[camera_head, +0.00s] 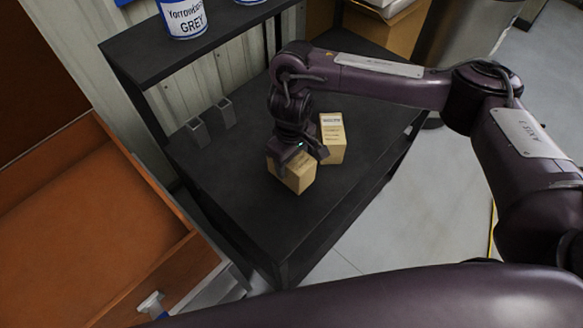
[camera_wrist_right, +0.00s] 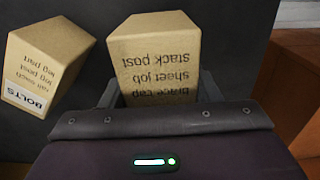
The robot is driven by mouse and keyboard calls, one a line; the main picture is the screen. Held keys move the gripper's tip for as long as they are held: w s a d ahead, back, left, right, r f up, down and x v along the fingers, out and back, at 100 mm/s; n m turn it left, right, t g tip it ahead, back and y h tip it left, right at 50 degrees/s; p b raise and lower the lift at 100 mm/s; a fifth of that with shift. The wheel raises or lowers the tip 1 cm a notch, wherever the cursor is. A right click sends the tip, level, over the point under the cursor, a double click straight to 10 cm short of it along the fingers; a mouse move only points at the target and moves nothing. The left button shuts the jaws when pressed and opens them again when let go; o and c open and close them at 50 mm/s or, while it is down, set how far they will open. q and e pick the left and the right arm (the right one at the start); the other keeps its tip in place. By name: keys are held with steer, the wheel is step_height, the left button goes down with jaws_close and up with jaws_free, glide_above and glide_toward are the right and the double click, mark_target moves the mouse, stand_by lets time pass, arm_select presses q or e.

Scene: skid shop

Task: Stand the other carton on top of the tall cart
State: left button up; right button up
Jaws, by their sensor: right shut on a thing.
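My right gripper (camera_head: 298,164) is shut on a tan carton (camera_head: 297,178) with dark printed lines. The carton is at the broad black top of the tall cart (camera_head: 235,195), on it or just above it; I cannot tell which. In the right wrist view the held carton (camera_wrist_right: 155,45) sits between the two fingers. A second tan carton (camera_head: 333,140) stands on the same black top, just right of and behind the held one. It shows at the left of the wrist view (camera_wrist_right: 45,65) with a white BOLTS label. My left gripper is not in view.
A black raised shelf (camera_head: 150,58) with paint cans (camera_head: 184,18) stands at the back left. Two small grey holders (camera_head: 211,122) stand on the cart top below it. An orange-brown drawer (camera_head: 75,215) is at the left. The near part of the top is clear.

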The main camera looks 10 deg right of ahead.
step_height(320, 180, down, 3)
steer(key=shift+s+a+r+b, duration=0.1)
steer(key=shift+r+b, duration=0.1)
steer(key=shift+b, duration=0.2)
steer(key=shift+f, duration=0.4)
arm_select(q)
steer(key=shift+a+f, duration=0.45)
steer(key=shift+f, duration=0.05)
arm_select(e)
steer(key=shift+f, duration=0.2)
steer(key=o, duration=1.3)
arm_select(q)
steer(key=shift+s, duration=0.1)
